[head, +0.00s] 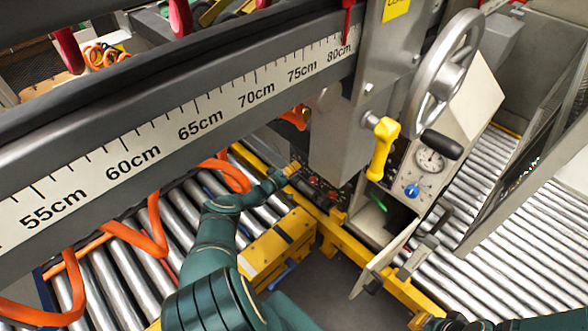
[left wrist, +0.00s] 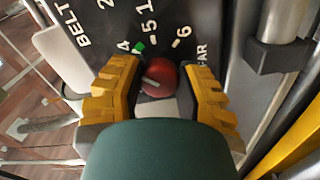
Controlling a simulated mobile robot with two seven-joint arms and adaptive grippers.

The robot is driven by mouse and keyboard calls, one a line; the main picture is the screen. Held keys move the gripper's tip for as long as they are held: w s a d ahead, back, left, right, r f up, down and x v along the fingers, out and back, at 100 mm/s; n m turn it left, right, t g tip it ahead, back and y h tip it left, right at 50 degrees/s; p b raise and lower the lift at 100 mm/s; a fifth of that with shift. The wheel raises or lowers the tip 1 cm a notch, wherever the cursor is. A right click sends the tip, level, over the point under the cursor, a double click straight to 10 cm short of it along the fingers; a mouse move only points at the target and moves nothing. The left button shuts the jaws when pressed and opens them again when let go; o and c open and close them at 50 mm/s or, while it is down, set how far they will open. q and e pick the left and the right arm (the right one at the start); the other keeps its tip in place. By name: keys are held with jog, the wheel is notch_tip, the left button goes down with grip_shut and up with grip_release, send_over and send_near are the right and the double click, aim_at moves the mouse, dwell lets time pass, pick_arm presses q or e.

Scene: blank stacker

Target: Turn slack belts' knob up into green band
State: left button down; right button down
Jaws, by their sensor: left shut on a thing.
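The red knob (left wrist: 160,78) sits on a dark panel (left wrist: 108,28) marked BELT, with numbers around it. A pale pointer line on the knob lies slantwise, its end towards the left of the picture. A small green mark (left wrist: 139,46) is beside the 4, up and left of the knob. My left gripper (left wrist: 160,72) has its yellow fingers on both sides of the knob and is shut on it. In the head view my left gripper (head: 288,172) reaches the dark panel under the grey column. My right gripper (head: 422,322) shows only partly at the bottom edge.
A grey ruler beam (head: 170,140) crosses above my left arm. A handwheel (head: 445,70), yellow handle (head: 382,148), gauge (head: 430,160) and blue knob (head: 411,190) are to the right. Roller conveyors (head: 515,240) lie on both sides. Orange hoses (head: 135,240) hang at the left.

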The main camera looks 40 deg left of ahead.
pick_arm(q)
jog(key=c, duration=0.6)
grip_release()
jog(key=shift+w, duration=0.1)
jog(key=shift+o, duration=0.2)
jog(key=shift+s, duration=0.2)
jog(key=s, duration=1.1)
jog(key=shift+s+a, duration=0.35)
jog(key=shift+a, duration=0.1)
